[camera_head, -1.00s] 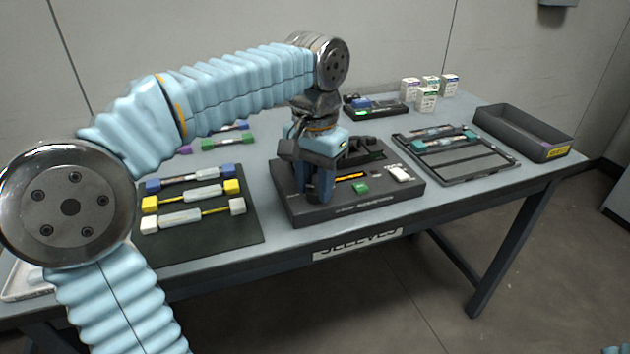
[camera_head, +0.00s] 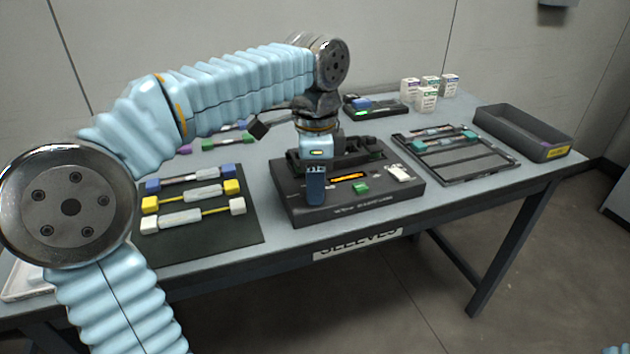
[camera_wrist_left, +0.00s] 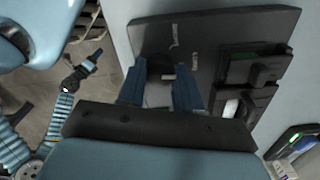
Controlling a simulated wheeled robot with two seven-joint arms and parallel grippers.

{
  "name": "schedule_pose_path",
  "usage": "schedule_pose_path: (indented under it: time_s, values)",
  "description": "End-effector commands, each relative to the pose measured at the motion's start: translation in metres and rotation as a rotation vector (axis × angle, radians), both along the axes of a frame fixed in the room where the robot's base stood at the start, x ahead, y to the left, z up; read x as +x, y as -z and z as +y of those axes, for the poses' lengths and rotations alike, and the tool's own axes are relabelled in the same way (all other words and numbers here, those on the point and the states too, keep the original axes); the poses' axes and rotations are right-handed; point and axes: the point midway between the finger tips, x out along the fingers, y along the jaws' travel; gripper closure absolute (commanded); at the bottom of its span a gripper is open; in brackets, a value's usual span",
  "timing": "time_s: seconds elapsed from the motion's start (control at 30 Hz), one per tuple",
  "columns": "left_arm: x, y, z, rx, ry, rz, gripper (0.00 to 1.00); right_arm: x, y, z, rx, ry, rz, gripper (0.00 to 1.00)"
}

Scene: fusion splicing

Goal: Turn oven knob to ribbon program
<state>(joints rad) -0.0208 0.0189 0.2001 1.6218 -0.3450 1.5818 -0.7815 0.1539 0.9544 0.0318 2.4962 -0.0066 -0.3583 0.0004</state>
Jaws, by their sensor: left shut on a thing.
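The dark splicer and oven unit (camera_head: 385,205) sits on the table near the front edge. My left gripper (camera_head: 316,188) points straight down over its left part. In the left wrist view the left gripper (camera_wrist_left: 159,90) has its two blue fingers on either side of a dark round knob (camera_wrist_left: 160,66), shut on it. A short white mark shows on the knob's edge. Two small white labels (camera_wrist_left: 194,62) are printed on the panel beside it, too small to read. The finger hides the knob in the head view. My right gripper (camera_wrist_left: 80,72) shows small in the wrist view, away from the table.
A dark mat (camera_head: 225,238) with several sleeve-like parts lies left of the unit. A framed tray (camera_head: 480,175) and a dark bin (camera_head: 520,135) are to the right. Small white boxes (camera_head: 427,99) and a second device (camera_head: 375,108) stand behind. Bare table separates these.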

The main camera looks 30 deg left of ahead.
Motion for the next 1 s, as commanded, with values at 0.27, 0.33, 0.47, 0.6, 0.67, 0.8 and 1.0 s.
schedule_pose_path:
  time_s: [0.27,0.33,0.47,0.6,0.67,0.8,1.0]
  values:
    - [0.0008,-0.0016,-0.0005,-0.001,0.260,-0.007,0.96,0.0000,-0.0002,0.0000,0.000,0.000,0.000,0.59]
    - [0.0008,-0.0016,-0.0006,-0.001,0.326,-0.007,0.96,0.0000,-0.0003,0.0000,0.000,0.000,0.000,0.59]
    - [0.0009,-0.0017,-0.0005,-0.001,0.446,-0.007,0.96,0.0000,-0.0003,0.0000,0.000,0.000,0.000,0.59]
    - [0.0008,-0.0017,-0.0003,0.000,0.564,-0.007,0.96,0.0000,-0.0003,0.0000,0.000,0.000,0.000,0.59]
    - [0.0009,-0.0016,-0.0003,0.000,0.610,-0.007,0.96,0.0000,-0.0003,0.0000,0.000,0.000,0.000,0.59]
    - [0.0009,-0.0016,-0.0003,0.000,0.701,-0.007,0.96,0.0000,-0.0003,0.0000,0.000,0.000,0.000,0.59]
    - [0.0008,-0.0017,-0.0002,0.000,0.790,-0.006,0.96,0.0000,-0.0003,0.0000,0.000,0.000,0.000,0.59]
